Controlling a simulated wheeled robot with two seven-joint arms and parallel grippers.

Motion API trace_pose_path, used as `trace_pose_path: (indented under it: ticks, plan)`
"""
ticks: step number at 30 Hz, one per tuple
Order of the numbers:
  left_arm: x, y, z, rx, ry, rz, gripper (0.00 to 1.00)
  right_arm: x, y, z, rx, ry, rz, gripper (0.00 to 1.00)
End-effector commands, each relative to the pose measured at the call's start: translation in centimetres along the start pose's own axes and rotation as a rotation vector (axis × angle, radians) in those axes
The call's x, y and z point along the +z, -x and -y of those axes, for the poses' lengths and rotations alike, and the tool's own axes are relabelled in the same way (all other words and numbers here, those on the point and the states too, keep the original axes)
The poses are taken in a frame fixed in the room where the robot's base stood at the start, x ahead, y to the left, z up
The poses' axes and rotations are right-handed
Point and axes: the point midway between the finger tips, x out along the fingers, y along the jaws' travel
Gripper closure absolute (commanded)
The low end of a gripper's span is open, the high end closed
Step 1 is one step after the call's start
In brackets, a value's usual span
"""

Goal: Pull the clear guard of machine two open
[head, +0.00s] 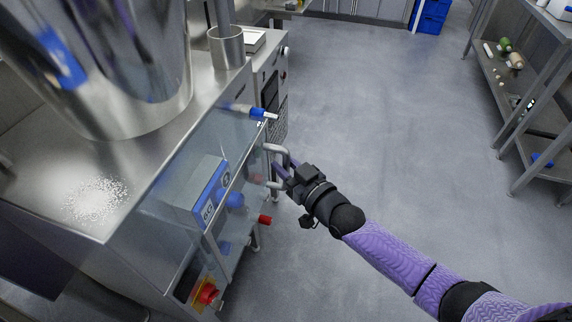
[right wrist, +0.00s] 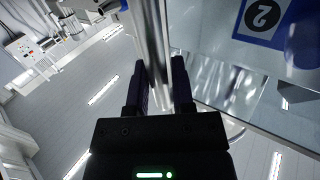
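The clear guard (head: 166,192) of machine two covers the front of the steel machine at the left in the head view and looks closed. A blue and white label with a 2 (right wrist: 262,14) shows through it in the right wrist view. A grey bar handle (head: 274,149) sticks out at the guard's right edge. My right gripper (head: 281,168) is at this handle. In the right wrist view the fingers (right wrist: 160,75) lie on both sides of the metal bar (right wrist: 154,38), with little or no gap showing. My left gripper is not in view.
A large steel hopper (head: 105,65) stands on the machine top, beside spilled white powder (head: 96,198). A blue-tipped knob (head: 256,113), a red knob (head: 265,219) and a red stop button (head: 207,293) sit near the guard. The floor (head: 390,120) to the right is clear up to a shelf rack (head: 525,110).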

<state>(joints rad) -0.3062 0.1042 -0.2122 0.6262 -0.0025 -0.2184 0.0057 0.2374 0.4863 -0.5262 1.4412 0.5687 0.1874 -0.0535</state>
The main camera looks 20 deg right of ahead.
Motion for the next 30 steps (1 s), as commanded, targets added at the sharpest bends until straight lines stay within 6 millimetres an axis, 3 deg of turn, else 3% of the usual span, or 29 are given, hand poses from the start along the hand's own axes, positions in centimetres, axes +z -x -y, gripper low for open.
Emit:
trace_pose_path:
  ticks: [1,3,4,30]
  plan:
    - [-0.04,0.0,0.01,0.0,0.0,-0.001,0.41,0.01,0.01,-0.01,0.0,0.0,0.0,0.82]
    - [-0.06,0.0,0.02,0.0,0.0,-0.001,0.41,0.01,0.02,-0.01,0.0,0.0,0.0,0.97]
    - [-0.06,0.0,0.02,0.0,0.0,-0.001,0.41,0.01,0.02,-0.01,0.0,0.0,0.0,1.0]
    - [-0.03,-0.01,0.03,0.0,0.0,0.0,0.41,0.04,0.03,-0.01,0.0,0.0,0.001,1.0]
